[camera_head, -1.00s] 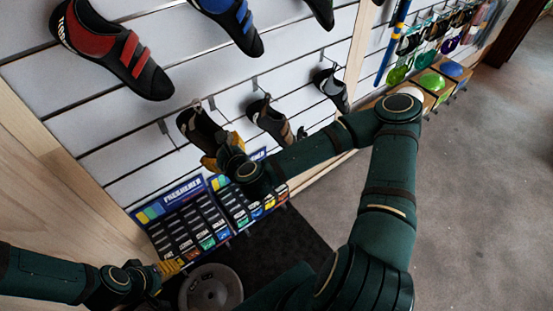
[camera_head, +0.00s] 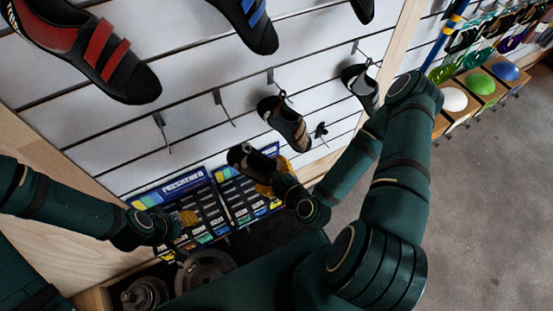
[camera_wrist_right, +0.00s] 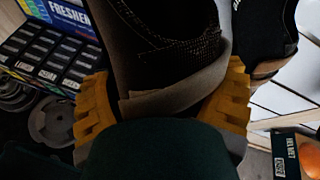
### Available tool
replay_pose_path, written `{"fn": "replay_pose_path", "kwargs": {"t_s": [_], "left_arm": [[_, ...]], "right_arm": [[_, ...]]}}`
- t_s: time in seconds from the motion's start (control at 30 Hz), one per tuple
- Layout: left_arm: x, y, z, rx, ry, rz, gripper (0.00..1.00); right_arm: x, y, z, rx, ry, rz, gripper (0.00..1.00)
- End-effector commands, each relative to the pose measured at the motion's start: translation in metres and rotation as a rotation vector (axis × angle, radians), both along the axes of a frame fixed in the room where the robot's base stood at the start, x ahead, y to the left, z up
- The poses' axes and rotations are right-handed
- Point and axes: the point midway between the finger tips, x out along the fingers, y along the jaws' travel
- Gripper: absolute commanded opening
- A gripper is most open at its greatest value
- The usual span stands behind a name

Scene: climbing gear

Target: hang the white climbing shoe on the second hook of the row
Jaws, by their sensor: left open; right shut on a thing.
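My right gripper (camera_head: 266,182) is shut on a climbing shoe (camera_head: 248,158). The shoe looks dark with a pale band; in the right wrist view the band (camera_wrist_right: 185,90) lies between the yellow fingers (camera_wrist_right: 165,110). The shoe is below and apart from the row of hooks, in front of the box display. The first hook (camera_head: 161,131) and second hook (camera_head: 223,107) from the left are empty. A dark shoe with a tan sole (camera_head: 285,122) hangs on the third hook (camera_head: 271,78), another (camera_head: 361,86) on the fourth. My left gripper (camera_head: 187,218) is open and empty at lower left.
Boxes in blue-headed displays (camera_head: 187,205) stand under the hooks. Round weights (camera_head: 205,270) lie below. Larger shoes, one red and black (camera_head: 85,45), hang above. Coloured holds (camera_head: 480,83) line a shelf at right. The floor (camera_head: 490,190) at right is clear.

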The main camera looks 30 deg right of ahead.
Motion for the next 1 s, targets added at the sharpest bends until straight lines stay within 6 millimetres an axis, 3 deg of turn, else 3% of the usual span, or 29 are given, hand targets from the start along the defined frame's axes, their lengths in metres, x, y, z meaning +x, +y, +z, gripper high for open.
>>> {"fn": "replay_pose_path", "kwargs": {"t_s": [0.27, 1.0], "left_arm": [[0.000, 0.000, -0.004, 0.001, 0.001, 0.001, 0.47], [-0.002, -0.002, -0.044, 0.006, 0.007, -0.002, 0.47]], "right_arm": [[-0.001, -0.001, -0.002, -0.001, 0.000, 0.010, 0.35], [0.036, 0.000, -0.005, -0.003, -0.002, 0.011, 0.35]]}}
